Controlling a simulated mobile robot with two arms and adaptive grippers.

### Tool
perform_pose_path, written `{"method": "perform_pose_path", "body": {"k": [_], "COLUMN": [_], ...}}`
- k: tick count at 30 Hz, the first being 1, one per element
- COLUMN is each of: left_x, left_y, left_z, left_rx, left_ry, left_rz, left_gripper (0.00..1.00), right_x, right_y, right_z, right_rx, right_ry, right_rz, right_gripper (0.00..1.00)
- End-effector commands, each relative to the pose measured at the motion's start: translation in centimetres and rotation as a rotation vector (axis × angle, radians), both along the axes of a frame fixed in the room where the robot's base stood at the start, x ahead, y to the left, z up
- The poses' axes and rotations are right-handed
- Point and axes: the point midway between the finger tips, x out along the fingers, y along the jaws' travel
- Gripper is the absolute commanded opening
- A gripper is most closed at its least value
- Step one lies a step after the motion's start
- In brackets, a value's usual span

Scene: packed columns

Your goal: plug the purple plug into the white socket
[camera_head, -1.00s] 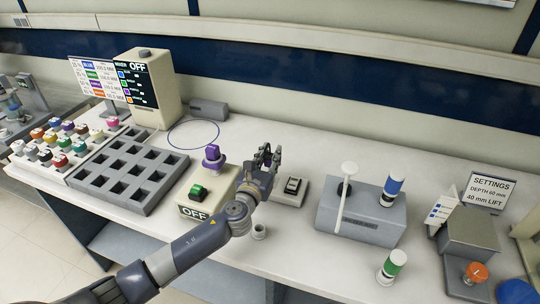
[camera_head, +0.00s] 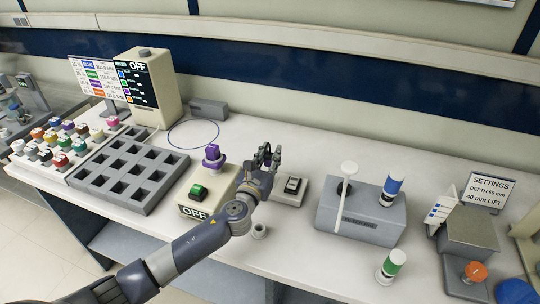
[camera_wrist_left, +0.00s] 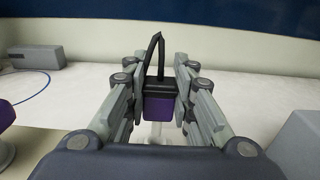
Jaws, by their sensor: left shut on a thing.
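The purple plug (camera_wrist_left: 158,106), a purple block with a black top and a black cord loop, is between the fingers of my left gripper (camera_wrist_left: 160,100) in the left wrist view. The gripper is shut on it. In the head view my left gripper (camera_head: 268,155) is over the bench, behind the box marked OFF; the plug is hard to make out there. A pale shape shows below the plug in the left wrist view, mostly hidden. I cannot tell which thing is the white socket. My right gripper is not in view.
The OFF box (camera_head: 217,187) with a purple knob (camera_head: 213,154) stands left of the gripper. A small plate with a black switch (camera_head: 291,186) is close on its right. A grey block (camera_head: 328,212) with a white lever stands further right. Behind the gripper the bench is clear.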

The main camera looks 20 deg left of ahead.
Motion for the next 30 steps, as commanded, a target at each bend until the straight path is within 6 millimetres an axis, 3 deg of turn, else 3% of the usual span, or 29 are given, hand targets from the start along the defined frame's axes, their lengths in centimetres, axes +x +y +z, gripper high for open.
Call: {"method": "perform_pose_path", "body": {"k": [30], "left_x": [0.0], "left_y": [0.01], "left_z": [-0.08], "left_rx": [0.0], "left_ry": [0.0], "left_rz": [0.0], "left_gripper": [0.0], "right_x": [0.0], "right_y": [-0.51], "right_z": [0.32], "right_rx": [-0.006], "right_ry": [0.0], "right_rz": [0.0], "right_gripper": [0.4]}}
